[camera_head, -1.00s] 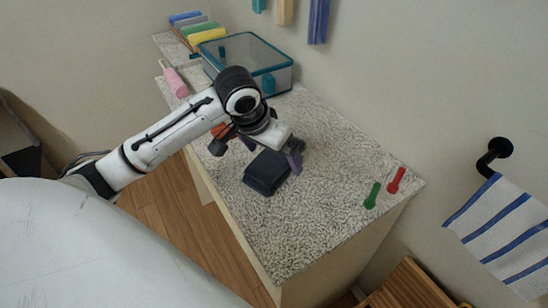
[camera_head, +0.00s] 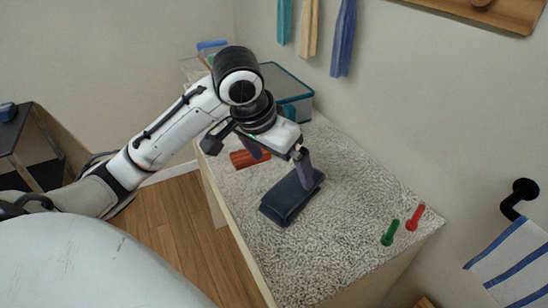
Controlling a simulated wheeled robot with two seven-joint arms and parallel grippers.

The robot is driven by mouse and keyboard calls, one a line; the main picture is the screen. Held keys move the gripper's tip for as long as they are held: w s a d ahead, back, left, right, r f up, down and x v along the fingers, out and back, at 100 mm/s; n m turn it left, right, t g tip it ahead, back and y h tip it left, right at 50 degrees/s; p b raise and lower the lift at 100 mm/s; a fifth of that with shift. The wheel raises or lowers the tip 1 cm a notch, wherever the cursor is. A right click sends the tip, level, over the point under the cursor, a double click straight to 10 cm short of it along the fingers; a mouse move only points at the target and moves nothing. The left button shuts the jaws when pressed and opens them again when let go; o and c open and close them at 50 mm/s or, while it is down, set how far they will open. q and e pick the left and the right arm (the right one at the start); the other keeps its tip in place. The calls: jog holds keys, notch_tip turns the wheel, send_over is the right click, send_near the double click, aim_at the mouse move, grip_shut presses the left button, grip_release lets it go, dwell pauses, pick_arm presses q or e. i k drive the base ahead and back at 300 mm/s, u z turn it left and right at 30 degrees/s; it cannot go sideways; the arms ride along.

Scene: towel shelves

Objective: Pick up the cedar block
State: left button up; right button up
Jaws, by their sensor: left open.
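The cedar block (camera_head: 241,159) is a reddish-brown piece lying on the speckled countertop, near its left edge, partly hidden behind one finger of my left gripper. My left gripper (camera_head: 282,169) is open and empty, with its purple-grey fingers pointing down. One finger is beside the right end of the block; I cannot tell whether they touch. The other finger is at a dark blue folded cloth (camera_head: 286,203), overlapping its far part in the picture. My right gripper is not in view.
A clear bin with a teal rim (camera_head: 296,96) stands behind the gripper. A green peg-like item (camera_head: 390,233) and a red one (camera_head: 414,217) lie near the right corner. The front countertop (camera_head: 320,255) is bare. Cloths hang on the wall, including a blue one (camera_head: 343,38).

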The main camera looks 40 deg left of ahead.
aim_at(241, 159)
jog(key=u, duration=1.4)
